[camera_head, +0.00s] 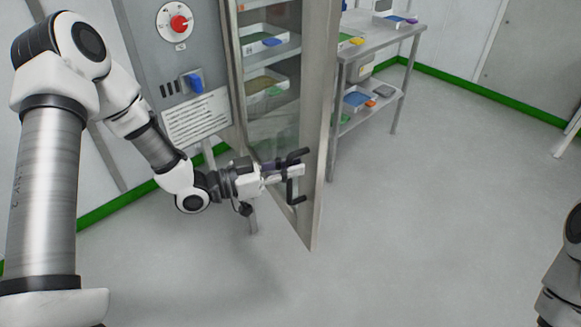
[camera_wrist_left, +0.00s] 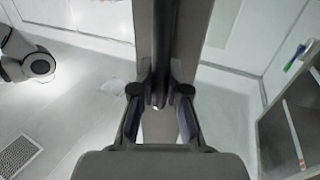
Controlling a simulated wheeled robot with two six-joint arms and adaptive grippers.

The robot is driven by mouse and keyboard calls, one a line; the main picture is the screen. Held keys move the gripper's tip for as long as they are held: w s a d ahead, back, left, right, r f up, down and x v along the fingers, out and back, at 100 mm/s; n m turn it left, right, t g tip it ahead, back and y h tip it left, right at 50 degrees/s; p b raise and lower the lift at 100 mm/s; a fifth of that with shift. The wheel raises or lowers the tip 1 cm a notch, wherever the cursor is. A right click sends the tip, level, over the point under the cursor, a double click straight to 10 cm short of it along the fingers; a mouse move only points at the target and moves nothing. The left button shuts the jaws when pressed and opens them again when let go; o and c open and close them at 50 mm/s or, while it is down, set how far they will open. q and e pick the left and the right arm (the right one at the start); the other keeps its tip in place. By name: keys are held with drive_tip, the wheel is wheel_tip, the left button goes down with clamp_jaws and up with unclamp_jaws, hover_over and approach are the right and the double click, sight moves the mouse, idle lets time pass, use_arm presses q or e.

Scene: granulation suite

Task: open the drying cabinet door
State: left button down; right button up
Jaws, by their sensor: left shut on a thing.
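The drying cabinet (camera_head: 205,75) is a grey metal unit at the upper left in the head view. Its door has a glass pane and a pale metal frame (camera_head: 319,130). The door stands at an angle toward the open floor, but how wide the gap is cannot be told exactly. A black bar handle (camera_head: 290,190) is on the door frame. My left gripper (camera_head: 293,171) is shut on this handle. In the left wrist view the dark handle (camera_wrist_left: 161,55) runs between the fingers, with the door frame (camera_wrist_left: 144,40) behind it. My right gripper is out of view.
A red knob (camera_head: 179,23) and blue switch (camera_head: 195,83) are on the cabinet front. Trays (camera_head: 262,42) sit on shelves inside. A steel table (camera_head: 375,40) with trays stands behind the door. The floor at the right (camera_head: 440,200) is clear.

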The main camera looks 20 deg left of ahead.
use_arm(q)
drive_tip(key=shift+w, duration=0.1)
drive_tip(key=c, duration=1.2)
unclamp_jaws()
drive_tip(key=shift+o, duration=0.2)
drive_tip(key=v, duration=0.7)
drive_tip(key=shift+a, duration=0.25)
drive_tip(key=shift+s, duration=0.2)
